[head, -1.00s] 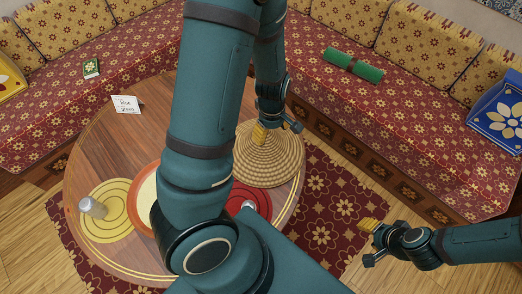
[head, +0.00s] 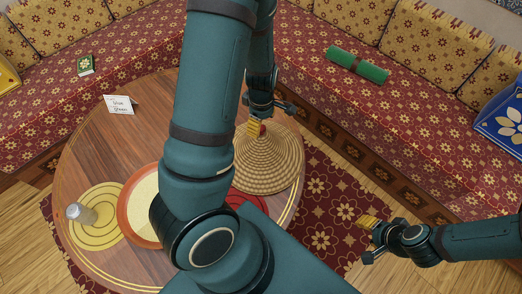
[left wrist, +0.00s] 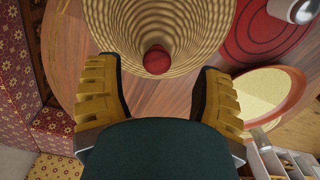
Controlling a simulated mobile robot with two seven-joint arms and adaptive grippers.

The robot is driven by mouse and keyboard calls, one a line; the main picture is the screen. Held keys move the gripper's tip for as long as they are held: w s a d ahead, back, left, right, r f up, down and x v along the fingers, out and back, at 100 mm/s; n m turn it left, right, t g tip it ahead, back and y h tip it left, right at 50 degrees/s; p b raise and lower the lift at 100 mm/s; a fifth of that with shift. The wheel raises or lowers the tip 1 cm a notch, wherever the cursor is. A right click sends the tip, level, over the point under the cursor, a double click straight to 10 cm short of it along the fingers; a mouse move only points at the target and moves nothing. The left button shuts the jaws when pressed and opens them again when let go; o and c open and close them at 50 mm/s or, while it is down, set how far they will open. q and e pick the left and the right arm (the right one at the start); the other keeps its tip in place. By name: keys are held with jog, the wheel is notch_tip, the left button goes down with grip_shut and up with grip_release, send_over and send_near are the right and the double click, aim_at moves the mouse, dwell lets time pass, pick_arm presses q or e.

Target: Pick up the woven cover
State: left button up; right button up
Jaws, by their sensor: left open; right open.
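The woven cover (head: 270,165) is a tan cone with a red knob on top, standing on the right side of the round wooden table. In the left wrist view the cover (left wrist: 190,30) is seen from above, with its red knob (left wrist: 157,60) pointing at the camera. My left gripper (head: 257,129) is open and empty at the cover's top. In the left wrist view the knob lies ahead of the gap between the fingers; I cannot tell whether they touch the cover. My right gripper (head: 368,238) is open and empty, low at the right, away from the table.
The round table (head: 110,145) also holds a small sign (head: 119,105), a yellow mat (head: 100,238) with a metal-topped shaker (head: 77,213), an orange-rimmed dish (head: 128,215) and a red mat (head: 248,201). My arm hides its middle. A patterned sofa (head: 300,80) lies behind.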

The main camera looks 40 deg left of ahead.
aim_at(261, 143)
pick_arm(q)
notch_tip(261, 143, down, 4)
jog(key=shift+w+a+f+b, duration=0.15)
jog(key=shift+f+b, duration=0.1)
jog(key=shift+b, duration=0.4)
grip_shut()
